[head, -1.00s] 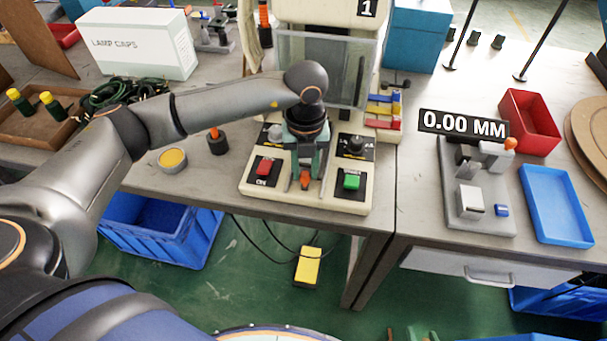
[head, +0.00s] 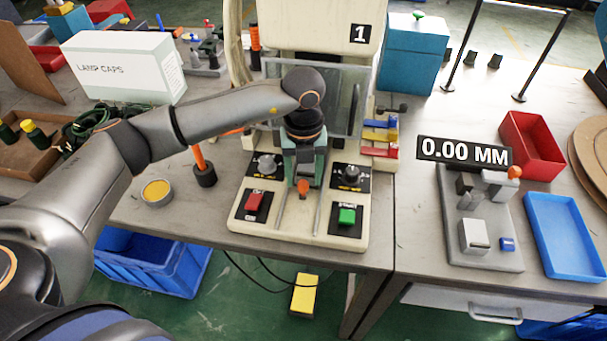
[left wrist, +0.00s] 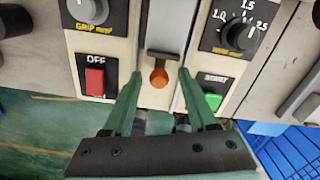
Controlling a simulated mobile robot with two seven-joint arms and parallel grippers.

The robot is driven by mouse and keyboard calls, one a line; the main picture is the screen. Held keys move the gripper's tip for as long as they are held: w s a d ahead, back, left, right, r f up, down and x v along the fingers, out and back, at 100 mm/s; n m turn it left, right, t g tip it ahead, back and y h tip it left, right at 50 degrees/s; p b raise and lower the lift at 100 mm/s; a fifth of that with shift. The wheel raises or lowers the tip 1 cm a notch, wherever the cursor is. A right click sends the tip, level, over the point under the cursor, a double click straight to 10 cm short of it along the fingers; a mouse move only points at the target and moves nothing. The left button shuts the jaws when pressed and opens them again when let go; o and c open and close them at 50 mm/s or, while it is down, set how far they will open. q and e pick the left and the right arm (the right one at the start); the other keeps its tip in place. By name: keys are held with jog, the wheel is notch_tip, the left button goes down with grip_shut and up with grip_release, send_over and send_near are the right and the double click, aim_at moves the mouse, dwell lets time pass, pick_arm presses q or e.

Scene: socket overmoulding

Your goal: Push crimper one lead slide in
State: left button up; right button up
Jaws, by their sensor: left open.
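Crimper one (head: 262,225) is the cream machine with the "1" plate, on the bench in the middle of the head view. Its lead slide runs between two rails at the front and carries an orange knob (head: 303,187), which also shows in the left wrist view (left wrist: 159,77). The knob sits well back from the machine's front edge. My left gripper (head: 304,180) is over the slide, its green fingers open on either side of the knob in the left wrist view (left wrist: 160,80). I cannot tell whether it touches the slide. My right gripper is out of view.
A red OFF button (head: 255,202) and a green START button (head: 346,216) flank the slide, with a dial behind each. A clear guard (head: 345,95) stands behind my gripper. An orange-handled tool (head: 203,168) stands left of the machine. A gauge stand (head: 483,225) is at right.

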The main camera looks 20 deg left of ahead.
pick_arm(q)
notch_tip(320, 180, up, 12)
jog(key=shift+r, duration=0.25)
dwell(0.5)
jog(key=shift+s, duration=0.1)
